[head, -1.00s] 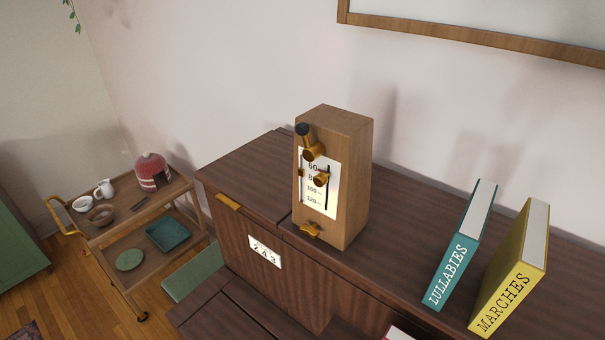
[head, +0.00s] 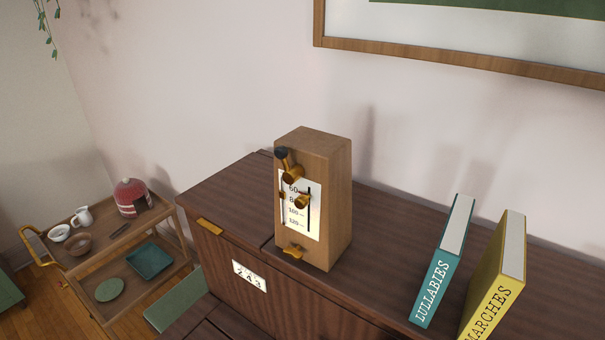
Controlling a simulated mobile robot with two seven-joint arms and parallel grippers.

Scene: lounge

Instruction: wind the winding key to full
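A wooden metronome (head: 335,205) stands upright on top of a dark wooden cabinet (head: 225,190). Its front carries a white number scale (head: 299,225) with a dark rod and a brass weight (head: 303,201). A brass crank with a black knob (head: 281,154) sits at the top of the front. A small brass winged key (head: 292,253) sits low on the front, near the base; I take it for the winding key. How far it is wound cannot be seen. Neither of my grippers is in view.
A teal book, LULLABIES (head: 440,265), and a yellow book, MARCHES (head: 495,285), stand to the right on the cabinet. A trolley (head: 85,285) with dishes is at left. A framed picture (head: 450,58) hangs above. The cabinet top between metronome and books is clear.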

